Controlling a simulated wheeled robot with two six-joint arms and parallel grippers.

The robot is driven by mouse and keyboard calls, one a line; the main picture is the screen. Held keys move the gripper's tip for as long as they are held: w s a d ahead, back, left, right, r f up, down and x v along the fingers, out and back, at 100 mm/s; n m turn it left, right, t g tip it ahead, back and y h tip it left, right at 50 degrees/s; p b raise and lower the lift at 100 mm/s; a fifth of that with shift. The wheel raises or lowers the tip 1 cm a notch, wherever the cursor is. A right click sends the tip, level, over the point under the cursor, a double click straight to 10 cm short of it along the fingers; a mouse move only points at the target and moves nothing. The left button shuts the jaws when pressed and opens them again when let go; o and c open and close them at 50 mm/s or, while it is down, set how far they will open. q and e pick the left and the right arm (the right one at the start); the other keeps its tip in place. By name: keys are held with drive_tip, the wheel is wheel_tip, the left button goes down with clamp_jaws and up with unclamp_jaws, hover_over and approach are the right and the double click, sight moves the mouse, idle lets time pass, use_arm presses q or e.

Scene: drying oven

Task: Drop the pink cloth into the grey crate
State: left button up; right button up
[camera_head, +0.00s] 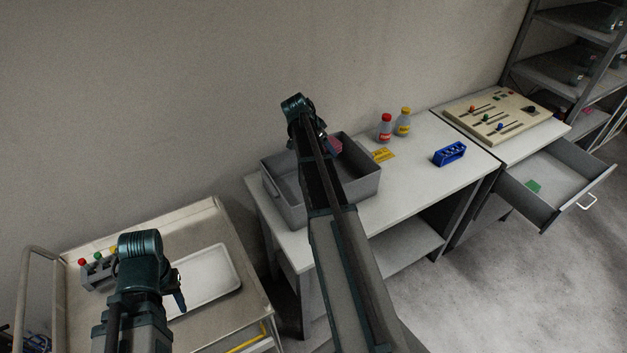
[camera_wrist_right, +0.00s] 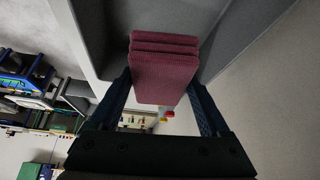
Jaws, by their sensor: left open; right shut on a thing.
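The pink cloth (camera_head: 334,145) shows as a small patch at the far side of the grey crate (camera_head: 361,186), partly hidden by my right arm. In the right wrist view the cloth (camera_wrist_right: 165,78) is a folded dark pink block between both fingers. My right gripper (camera_wrist_right: 163,88) is shut on it. Grey crate walls (camera_wrist_right: 235,38) lie close to the cloth there. The cloth is over or within the crate's opening; its exact height I cannot tell. My left gripper (camera_head: 180,300) is open and empty above the trolley, in front of the white tray.
The crate stands on a white table (camera_head: 425,180) with red-capped (camera_head: 385,127) and yellow-capped (camera_head: 403,121) bottles, a yellow card (camera_head: 383,155) and a blue rack (camera_head: 450,154). A drawer (camera_head: 545,190) stands open at right. The trolley holds a white tray (camera_head: 225,270).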

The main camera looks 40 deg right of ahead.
wheel_tip(320, 180, down, 6)
drive_tip(key=b, duration=0.5)
drive_tip(key=shift+b, duration=0.4)
drive_tip(key=o, duration=1)
drive_tip(key=shift+r, duration=0.15)
drive_tip(key=p+v, duration=1.2)
drive_tip(key=v, duration=0.1)
drive_tip(key=shift+a+r, duration=0.15)
drive_tip(key=shift+r, duration=0.1)
drive_tip(key=shift+a+f, duration=0.1)
